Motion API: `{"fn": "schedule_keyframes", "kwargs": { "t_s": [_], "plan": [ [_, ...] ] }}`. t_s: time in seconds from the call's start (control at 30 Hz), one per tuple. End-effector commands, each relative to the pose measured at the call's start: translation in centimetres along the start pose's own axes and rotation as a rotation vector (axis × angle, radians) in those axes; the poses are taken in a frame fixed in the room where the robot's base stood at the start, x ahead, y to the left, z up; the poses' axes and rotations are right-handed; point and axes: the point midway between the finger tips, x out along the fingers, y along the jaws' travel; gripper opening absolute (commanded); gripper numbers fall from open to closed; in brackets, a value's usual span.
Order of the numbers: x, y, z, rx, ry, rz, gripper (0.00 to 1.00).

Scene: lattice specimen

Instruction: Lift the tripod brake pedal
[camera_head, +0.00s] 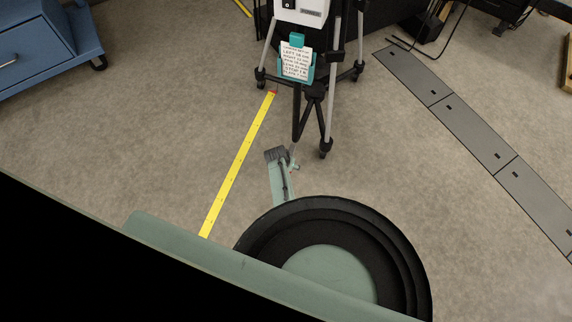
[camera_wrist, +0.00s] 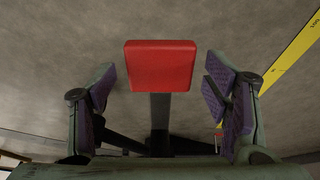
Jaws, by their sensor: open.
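The tripod brake pedal shows in the wrist view as a flat red pad (camera_wrist: 161,66) on a dark stem that runs down the picture. My gripper (camera_wrist: 163,78) is open, with one finger on each side of the pad. Gaps of floor show between the pad and both fingers, and I see no contact. How far the pad lies from the fingertips in depth is unclear. In the head view the tripod (camera_head: 312,90) stands beyond my green arm, with a white box and a written note on it. The pedal cannot be made out there.
A yellow measuring strip (camera_head: 238,165) lies on the floor left of the tripod. A blue drawer cabinet (camera_head: 40,45) stands at the upper left. Grey floor plates (camera_head: 475,130) run along the right. Open carpet lies between the tripod and these plates.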

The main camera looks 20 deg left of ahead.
Motion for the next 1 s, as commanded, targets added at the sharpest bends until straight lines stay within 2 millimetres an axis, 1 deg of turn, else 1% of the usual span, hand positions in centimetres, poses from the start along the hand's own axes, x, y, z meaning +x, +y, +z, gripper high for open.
{"fn": "schedule_keyframes", "kwargs": {
  "t_s": [0.07, 1.0],
  "plan": [
    [-0.02, 0.0, -0.01, 0.0, 0.0, 0.0, 0.69],
    [-0.01, 0.0, 0.04, -0.001, 0.0, 0.0, 0.07]
  ]
}}
